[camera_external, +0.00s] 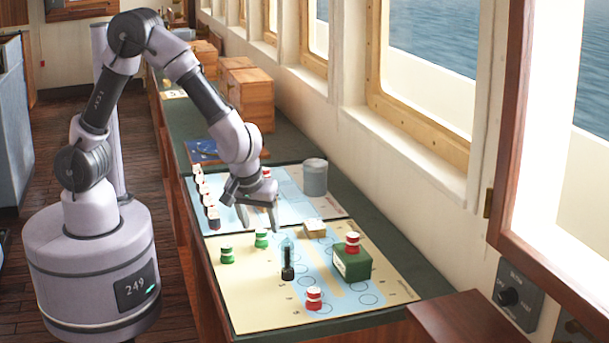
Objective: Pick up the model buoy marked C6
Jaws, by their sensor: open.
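My gripper (258,226) is open and empty, pointing down over the far part of the chart table. A green buoy (261,238) stands just below and between its fingertips; I cannot tell whether they touch. A second green buoy (227,254) stands to the left and nearer. A red and white buoy (314,298) stands near the front edge, and another (352,242) sits on a green box (352,265). Part of a red object (266,172) shows behind my gripper. The markings are too small to read, so I cannot tell which buoy is C6.
A black upright piece (288,272) with a pale top stands mid-chart (250,300). A light block (314,228) lies right of my gripper. A grey cylinder (315,180) and a row of small dark and white pieces (205,195) stand farther back. Wooden boxes (248,98) stand beyond.

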